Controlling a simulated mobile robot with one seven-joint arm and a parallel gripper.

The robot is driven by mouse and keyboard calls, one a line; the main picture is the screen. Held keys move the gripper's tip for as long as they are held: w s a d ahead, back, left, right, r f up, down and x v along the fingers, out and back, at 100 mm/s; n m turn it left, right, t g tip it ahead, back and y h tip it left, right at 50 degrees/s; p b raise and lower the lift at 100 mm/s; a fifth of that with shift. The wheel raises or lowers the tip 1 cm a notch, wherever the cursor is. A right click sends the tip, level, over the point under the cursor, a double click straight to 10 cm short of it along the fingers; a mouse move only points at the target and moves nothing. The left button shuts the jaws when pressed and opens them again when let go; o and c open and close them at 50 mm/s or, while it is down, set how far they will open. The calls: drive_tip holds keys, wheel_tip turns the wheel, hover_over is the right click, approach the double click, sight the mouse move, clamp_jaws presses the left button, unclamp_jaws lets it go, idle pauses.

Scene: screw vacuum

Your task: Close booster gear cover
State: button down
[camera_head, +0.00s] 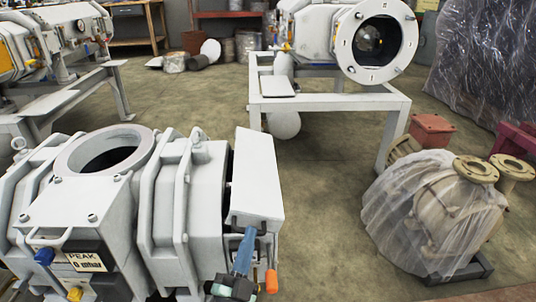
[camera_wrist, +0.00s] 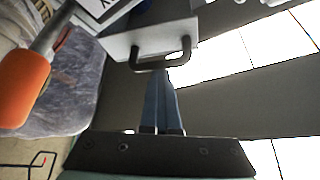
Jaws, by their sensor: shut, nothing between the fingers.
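The booster gear cover (camera_head: 257,175) is a white panel at the right end of the white booster in the head view. It stands at an angle, with a dark gap between it and the booster housing (camera_head: 205,200). A dark handle is on its lower end; it shows clearly in the wrist view as a black handle (camera_wrist: 137,64) on the pale cover (camera_wrist: 125,42). My gripper (camera_head: 249,232) has blue fingers, shut and empty, just below the cover's lower end. In the wrist view the fingertips (camera_wrist: 160,72) are at the handle; I cannot tell whether they touch it.
An orange-ended part (camera_wrist: 22,90) is close at the left in the wrist view. A plastic-wrapped pump (camera_head: 430,215) stands on the floor at the right. A second machine on a white frame (camera_head: 330,103) is behind. Bare floor (camera_head: 320,200) lies between them.

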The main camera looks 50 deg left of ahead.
drive_tip(key=shift+s+a+f+b, duration=0.15)
drive_tip(key=shift+s+f+b, duration=0.15)
drive_tip(key=shift+f, duration=0.3)
drive_tip(key=shift+s+a+f+b, duration=0.15)
drive_tip(key=shift+f+b, duration=0.15)
drive_tip(key=shift+f, duration=0.4)
